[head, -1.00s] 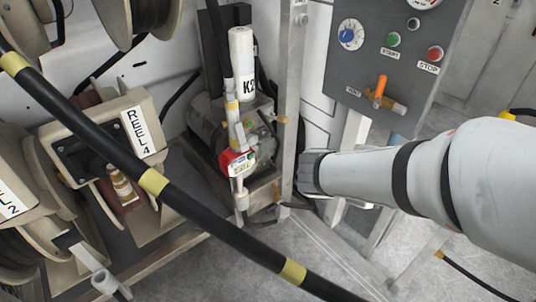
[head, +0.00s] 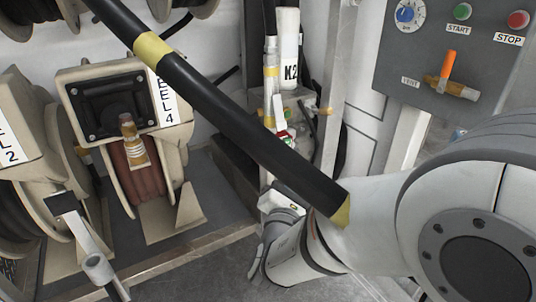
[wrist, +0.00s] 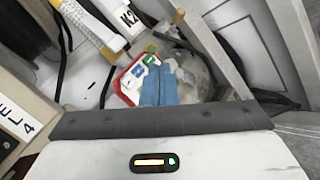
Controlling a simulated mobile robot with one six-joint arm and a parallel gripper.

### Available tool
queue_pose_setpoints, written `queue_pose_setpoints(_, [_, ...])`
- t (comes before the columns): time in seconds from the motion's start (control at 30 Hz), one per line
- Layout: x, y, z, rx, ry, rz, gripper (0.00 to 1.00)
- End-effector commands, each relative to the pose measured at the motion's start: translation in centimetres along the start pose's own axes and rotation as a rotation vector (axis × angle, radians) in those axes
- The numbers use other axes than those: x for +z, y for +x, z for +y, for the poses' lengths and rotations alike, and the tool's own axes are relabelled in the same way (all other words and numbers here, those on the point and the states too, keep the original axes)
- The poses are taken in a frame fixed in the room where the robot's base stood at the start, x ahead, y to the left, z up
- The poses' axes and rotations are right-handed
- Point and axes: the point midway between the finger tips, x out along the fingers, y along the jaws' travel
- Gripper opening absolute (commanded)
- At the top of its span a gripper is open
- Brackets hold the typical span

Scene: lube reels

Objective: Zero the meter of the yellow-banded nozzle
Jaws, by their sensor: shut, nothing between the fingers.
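The nozzle with yellow bands (head: 271,72) hangs upright beside the white K2 post in the head view. Its red meter (head: 283,134) is mostly hidden behind a black hose and my arm. In the wrist view the red-rimmed meter (wrist: 127,84) has a pale face with small blue and green marks; a green spot (wrist: 152,49) shows at its upper edge. My gripper (wrist: 159,70) has its two blue fingers together with nothing between them. The fingertips overlap the meter's right side in the wrist view; I cannot tell whether they touch it. The head view hides the fingers.
A thick black hose (head: 215,105) with yellow bands crosses the head view in front of the meter. Reel 4 (head: 135,150) stands at left. A grey upright (head: 342,75) and a control panel (head: 450,60) with an orange-handled valve stand at right.

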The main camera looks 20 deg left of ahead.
Motion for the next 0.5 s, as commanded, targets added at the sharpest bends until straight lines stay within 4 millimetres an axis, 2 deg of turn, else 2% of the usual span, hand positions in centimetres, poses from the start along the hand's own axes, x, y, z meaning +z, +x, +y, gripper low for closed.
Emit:
queue_pose_setpoints(0.27, [-0.1, 0.3, 0.2, -0.003, 0.001, -0.001, 0.0])
queue_pose_setpoints(0.5, [-1.4, 2.1, 1.5, -0.003, 0.001, 0.0, 0.0])
